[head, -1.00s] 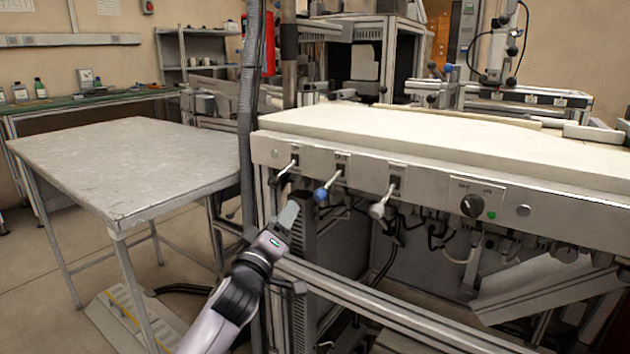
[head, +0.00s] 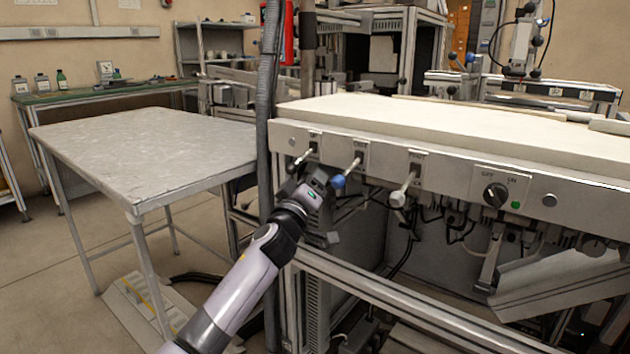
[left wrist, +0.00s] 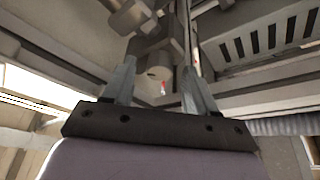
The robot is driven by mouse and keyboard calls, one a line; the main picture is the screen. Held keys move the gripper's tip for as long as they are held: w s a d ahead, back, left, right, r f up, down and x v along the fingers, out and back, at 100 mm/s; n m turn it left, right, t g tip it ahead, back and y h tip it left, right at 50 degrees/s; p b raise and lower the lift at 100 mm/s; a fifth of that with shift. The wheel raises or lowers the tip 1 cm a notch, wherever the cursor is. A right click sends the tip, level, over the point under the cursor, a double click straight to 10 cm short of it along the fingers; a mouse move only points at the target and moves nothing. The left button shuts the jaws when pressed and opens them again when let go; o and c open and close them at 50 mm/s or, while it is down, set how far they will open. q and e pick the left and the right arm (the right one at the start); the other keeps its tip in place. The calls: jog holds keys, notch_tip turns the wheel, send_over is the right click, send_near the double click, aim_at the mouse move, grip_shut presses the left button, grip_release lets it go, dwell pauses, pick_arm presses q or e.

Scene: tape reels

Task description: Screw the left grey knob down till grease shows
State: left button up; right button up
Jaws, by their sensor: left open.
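Several levers with round knobs stick out of the white bench's front panel. A blue knob (head: 338,181) is close to the gripper's right side, and a pale grey knob (head: 397,198) is farther right. The left wrist view shows the left gripper (left wrist: 160,82) with its two fingers apart. A grey part with a rounded end (left wrist: 156,73) appears between or beyond them; contact cannot be told. No grease can be made out. My right gripper is out of view.
The white bench (head: 440,115) has a black rotary switch (head: 495,195) and a green button on its panel. A vertical grey hose (head: 268,90) stands left of the levers. A grey table (head: 140,150) is at left. Cables and rails lie below the panel.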

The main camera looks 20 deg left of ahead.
pick_arm(q)
jog(key=shift+w, duration=0.1)
jog(key=c, duration=1.1)
jog(key=shift+o, duration=0.2)
